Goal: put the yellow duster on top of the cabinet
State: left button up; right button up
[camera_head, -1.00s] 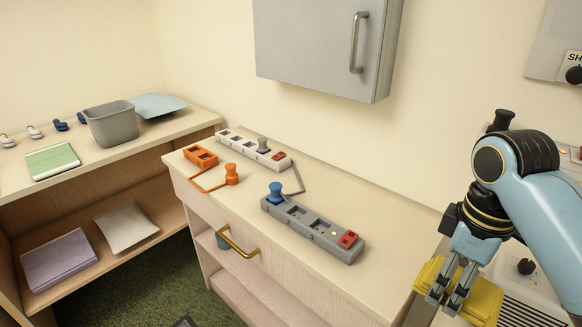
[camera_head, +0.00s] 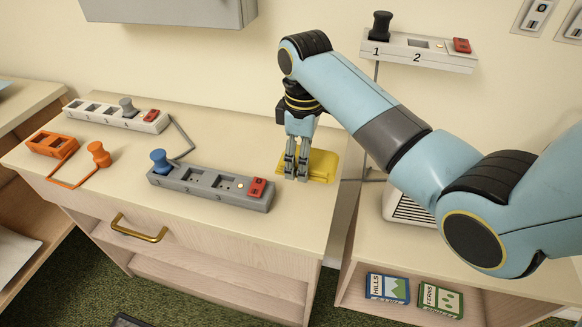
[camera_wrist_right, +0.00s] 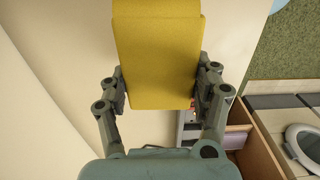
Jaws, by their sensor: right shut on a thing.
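The yellow duster (camera_head: 318,166) is a flat rectangular block. My right gripper (camera_head: 297,175) points down and is shut on it. In the head view the duster shows over the right end of the low cabinet's pale top (camera_head: 230,135), near its right edge; I cannot tell whether it touches the top. In the right wrist view the duster (camera_wrist_right: 158,55) sits between the two fingers of my right gripper (camera_wrist_right: 160,95). My left gripper is not in view.
A grey power strip (camera_head: 205,187) with a blue plug lies left of the duster. A white strip (camera_head: 112,115) and an orange socket block (camera_head: 52,144) lie further left. A wall strip (camera_head: 418,50) is behind my right arm.

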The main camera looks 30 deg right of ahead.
jog(key=w+f, duration=0.1)
jog(key=w, duration=0.1)
jog(key=shift+w+f, duration=0.3)
jog(key=shift+f, duration=0.1)
notch_tip(320, 180, down, 3)
jog(key=shift+f, duration=0.45)
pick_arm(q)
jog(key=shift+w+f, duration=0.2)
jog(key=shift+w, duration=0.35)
pick_arm(e)
jog(key=shift+f, duration=0.15)
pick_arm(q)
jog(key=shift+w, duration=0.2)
pick_arm(e)
jog(key=o, duration=1.2)
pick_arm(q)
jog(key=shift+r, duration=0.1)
pick_arm(e)
notch_tip(320, 180, up, 12)
jog(key=shift+r, duration=0.15)
